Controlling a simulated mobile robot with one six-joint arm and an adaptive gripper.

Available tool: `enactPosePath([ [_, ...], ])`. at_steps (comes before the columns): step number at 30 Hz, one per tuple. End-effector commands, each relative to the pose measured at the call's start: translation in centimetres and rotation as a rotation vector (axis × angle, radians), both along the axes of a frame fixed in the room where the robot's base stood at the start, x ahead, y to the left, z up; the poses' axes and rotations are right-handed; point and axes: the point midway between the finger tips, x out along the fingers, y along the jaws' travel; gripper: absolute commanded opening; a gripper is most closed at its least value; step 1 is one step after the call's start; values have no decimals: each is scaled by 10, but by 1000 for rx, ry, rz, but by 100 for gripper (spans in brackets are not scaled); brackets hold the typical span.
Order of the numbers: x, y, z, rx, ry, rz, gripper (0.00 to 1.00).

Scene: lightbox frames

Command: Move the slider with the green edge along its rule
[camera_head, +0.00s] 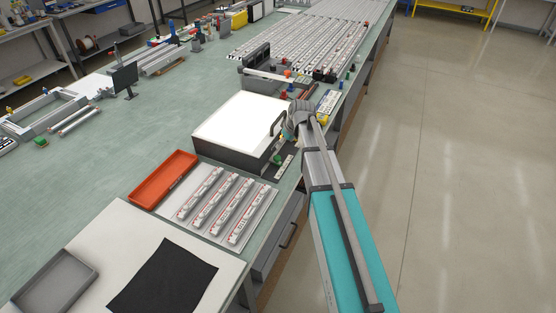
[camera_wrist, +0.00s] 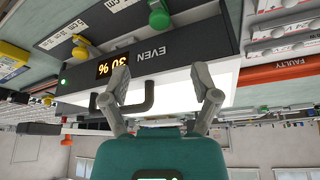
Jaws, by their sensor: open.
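In the head view my gripper (camera_head: 296,122) is at the front right corner of the white-topped lightbox (camera_head: 240,122), beside its dark handle. The wrist view is upside down. There my gripper (camera_wrist: 160,72) is open, its fingers spread before the lightbox front (camera_wrist: 170,48), which carries a lit display and the word EVEN. The left finger overlaps the black handle (camera_wrist: 135,106); I cannot tell if they touch. A green knob (camera_wrist: 158,18) sits by a pale marked rule (camera_wrist: 92,22), apart from the fingers; a green piece also shows in the head view (camera_head: 278,159). A slider's green edge is not clear.
A yellow knob (camera_wrist: 79,52) is by the rule. An orange tray (camera_head: 165,180) and a white board of grey strips (camera_head: 235,202) lie nearer. Small coloured pieces and a dark rack (camera_head: 256,62) stand beyond the lightbox. The floor at right is clear.

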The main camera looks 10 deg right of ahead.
Motion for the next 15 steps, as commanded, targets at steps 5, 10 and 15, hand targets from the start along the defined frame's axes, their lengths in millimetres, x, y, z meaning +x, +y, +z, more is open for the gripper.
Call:
enactPosePath([
  [5, 6, 3, -18, 0, 0, 0, 78],
  [10, 10, 5, -30, 0, 0, -1, 78],
  [15, 15, 8, -43, 0, 0, -1, 78],
])
